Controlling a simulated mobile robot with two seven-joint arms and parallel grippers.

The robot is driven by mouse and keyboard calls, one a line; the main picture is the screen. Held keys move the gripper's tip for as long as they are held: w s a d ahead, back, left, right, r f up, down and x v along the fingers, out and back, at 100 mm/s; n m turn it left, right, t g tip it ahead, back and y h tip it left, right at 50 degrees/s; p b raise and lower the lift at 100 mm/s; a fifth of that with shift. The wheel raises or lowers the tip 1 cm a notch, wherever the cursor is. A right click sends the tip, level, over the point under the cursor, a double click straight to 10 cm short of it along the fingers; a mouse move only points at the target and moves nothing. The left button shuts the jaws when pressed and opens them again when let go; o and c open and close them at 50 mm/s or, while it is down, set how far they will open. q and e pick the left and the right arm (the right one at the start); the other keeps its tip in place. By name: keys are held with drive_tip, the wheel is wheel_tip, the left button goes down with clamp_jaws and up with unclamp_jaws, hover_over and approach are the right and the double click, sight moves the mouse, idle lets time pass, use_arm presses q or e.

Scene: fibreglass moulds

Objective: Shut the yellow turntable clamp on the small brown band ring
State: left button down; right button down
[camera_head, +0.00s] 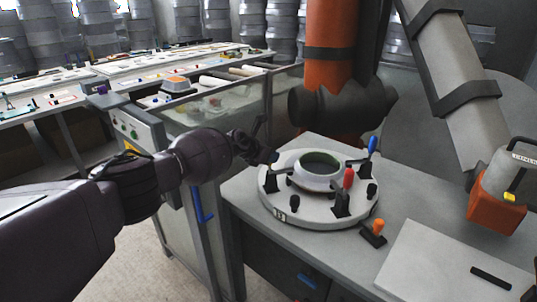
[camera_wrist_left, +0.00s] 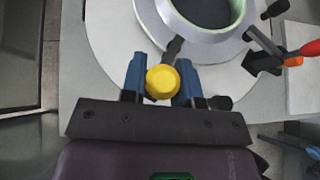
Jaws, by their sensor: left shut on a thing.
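My left gripper (camera_head: 268,155) is at the left edge of the round white turntable (camera_head: 310,217). In the left wrist view its two blue-grey fingers (camera_wrist_left: 162,82) are shut on the yellow clamp handle (camera_wrist_left: 163,83), seen end-on. A dark clamp arm (camera_wrist_left: 174,48) runs from the handle toward the ring. The ring (camera_head: 320,184) sits mid-turntable, pale outside with a dark green inside; it also shows in the wrist view (camera_wrist_left: 180,35). I see no brown on it. The gripper hides the yellow handle in the head view. Whether the clamp touches the ring is unclear. My right gripper is out of view.
A red-handled clamp (camera_head: 348,179) and a blue-handled clamp (camera_head: 373,146) stand around the ring. An orange-handled piece (camera_head: 375,231) lies on the bench (camera_head: 245,195) in front. A white sheet (camera_head: 450,265) lies at right. An orange-ended duct (camera_head: 495,205) hangs over the right side.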

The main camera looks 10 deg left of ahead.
use_arm(q)
drive_tip(key=shift+d, duration=0.1)
drive_tip(key=c, duration=1.2)
unclamp_jaws()
drive_tip(key=shift+d+f, duration=0.1)
drive_tip(key=o, duration=0.3)
drive_tip(key=shift+d, duration=0.15)
drive_tip(key=shift+o, duration=0.2)
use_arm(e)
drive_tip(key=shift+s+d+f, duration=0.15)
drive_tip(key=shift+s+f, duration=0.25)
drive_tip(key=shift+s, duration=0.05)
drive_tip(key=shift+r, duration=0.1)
